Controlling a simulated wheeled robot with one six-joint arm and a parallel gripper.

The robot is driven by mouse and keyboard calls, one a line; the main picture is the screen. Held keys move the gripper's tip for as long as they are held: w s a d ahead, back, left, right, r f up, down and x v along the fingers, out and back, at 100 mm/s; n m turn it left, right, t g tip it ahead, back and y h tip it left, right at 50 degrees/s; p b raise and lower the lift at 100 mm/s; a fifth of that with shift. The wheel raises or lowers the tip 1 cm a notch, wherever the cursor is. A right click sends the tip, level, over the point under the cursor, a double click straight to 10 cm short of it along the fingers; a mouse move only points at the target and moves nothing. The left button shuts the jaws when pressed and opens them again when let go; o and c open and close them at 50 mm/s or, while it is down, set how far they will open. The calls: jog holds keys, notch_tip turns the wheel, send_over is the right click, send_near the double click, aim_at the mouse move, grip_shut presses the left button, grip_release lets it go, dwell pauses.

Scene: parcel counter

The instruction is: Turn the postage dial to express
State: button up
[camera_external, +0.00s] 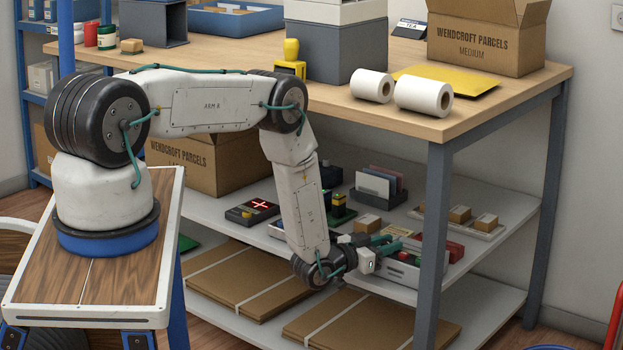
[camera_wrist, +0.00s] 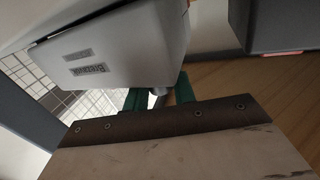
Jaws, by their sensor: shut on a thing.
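In the wrist view, a pale grey box (camera_wrist: 125,45) with small dark labels fills the upper middle, seen at a tilt. A small grey knob (camera_wrist: 158,91), apparently the postage dial, shows at its lower edge. My gripper (camera_wrist: 160,98) has a green finger on each side of the knob and is shut on it. Part of the knob is hidden by the fingers and the brown-edged plate in front. In the external view, my gripper (camera_external: 383,246) reaches onto the shelf under the counter. The dial and its setting cannot be made out there.
The counter top (camera_external: 400,119) is above my gripper, and its grey leg (camera_external: 432,240) stands close to the right. A red-lit black device (camera_external: 252,212), a card holder (camera_external: 378,187) and small parcels on a tray (camera_external: 487,222) share the shelf. Flat cardboard lies below.

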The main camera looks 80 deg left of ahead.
jog(key=o, duration=0.7)
jog(key=shift+c, duration=0.2)
jog(key=v, duration=0.7)
jog(key=shift+s+d, duration=0.2)
jog(key=shift+s, duration=0.15)
